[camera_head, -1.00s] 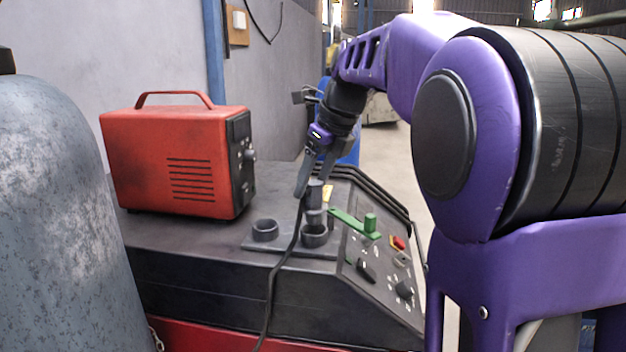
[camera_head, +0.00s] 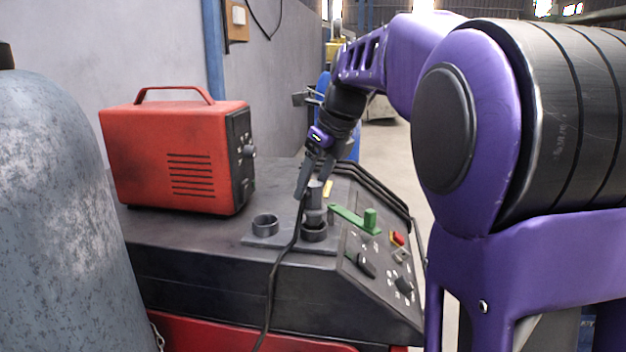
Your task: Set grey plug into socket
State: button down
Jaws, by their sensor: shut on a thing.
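The grey plug (camera_head: 314,205) is upright in my gripper (camera_head: 312,186), which is shut on it. A black cable (camera_head: 275,275) hangs from beside the plug down over the front of the machine. The plug is directly above the right-hand socket (camera_head: 314,234), a dark round cup on a grey plate (camera_head: 290,243). Its lower end is at the socket's mouth; I cannot tell whether it is inside the rim. A second round socket (camera_head: 265,226) on the left of the plate is empty.
A green lever (camera_head: 355,219) and a sloped panel with knobs and a red button (camera_head: 397,239) lie just right of the socket. A red box (camera_head: 178,158) with a handle stands at the back left. A grey cylinder (camera_head: 55,220) fills the left foreground.

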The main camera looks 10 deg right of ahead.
jog(key=shift+f+b, duration=0.65)
jog(key=shift+f, duration=0.75)
grip_release()
jog(key=p+v, duration=0.4)
jog(key=v, duration=1.3)
jog(key=shift+r, duration=0.3)
